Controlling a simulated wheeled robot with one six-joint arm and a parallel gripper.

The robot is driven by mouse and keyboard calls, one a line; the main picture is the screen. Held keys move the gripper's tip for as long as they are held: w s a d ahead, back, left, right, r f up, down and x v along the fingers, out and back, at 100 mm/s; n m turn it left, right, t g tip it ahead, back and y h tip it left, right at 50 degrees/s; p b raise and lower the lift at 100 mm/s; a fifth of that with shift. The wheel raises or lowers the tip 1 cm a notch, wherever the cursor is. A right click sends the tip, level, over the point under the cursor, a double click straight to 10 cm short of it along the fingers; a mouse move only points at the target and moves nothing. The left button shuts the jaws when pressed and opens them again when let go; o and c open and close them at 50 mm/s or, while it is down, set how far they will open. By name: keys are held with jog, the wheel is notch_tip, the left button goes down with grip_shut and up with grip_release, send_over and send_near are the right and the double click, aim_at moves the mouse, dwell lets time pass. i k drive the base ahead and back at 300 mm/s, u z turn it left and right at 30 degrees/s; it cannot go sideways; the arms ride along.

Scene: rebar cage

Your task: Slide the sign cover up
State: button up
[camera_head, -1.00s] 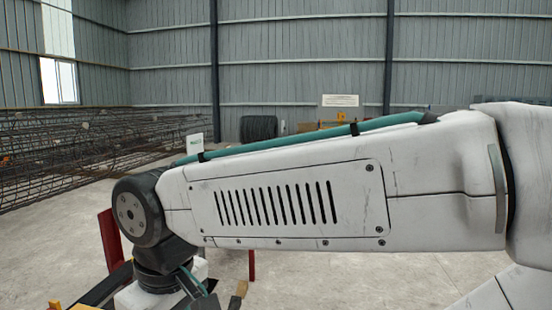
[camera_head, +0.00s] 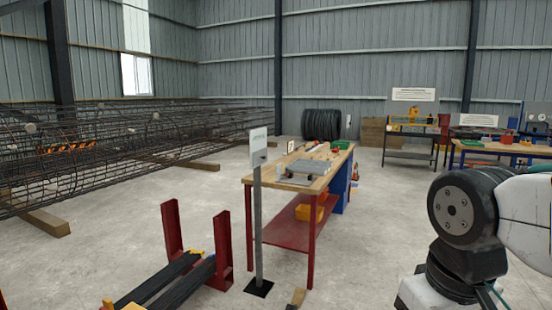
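A sign (camera_head: 258,143) stands upright on a thin grey post in front of the workbench. Its panel is pale, with small lettering near the top and a small dark part at its lower right. I cannot tell at this size which part is the cover. My arm is at the right edge, well to the right of the sign and apart from it. My gripper is below the frame, so its fingers do not show.
A wooden-topped workbench (camera_head: 338,160) with red legs stands just behind the sign. A red stand with dark bars (camera_head: 165,280) is at the front left. Rebar cages (camera_head: 100,150) fill the left. Bare floor (camera_head: 375,250) lies between the workbench and my arm.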

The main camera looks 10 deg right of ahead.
aim_at(260, 157)
jog(key=z, duration=0.55)
jog(key=i, duration=3.5)
jog(key=u, duration=0.65)
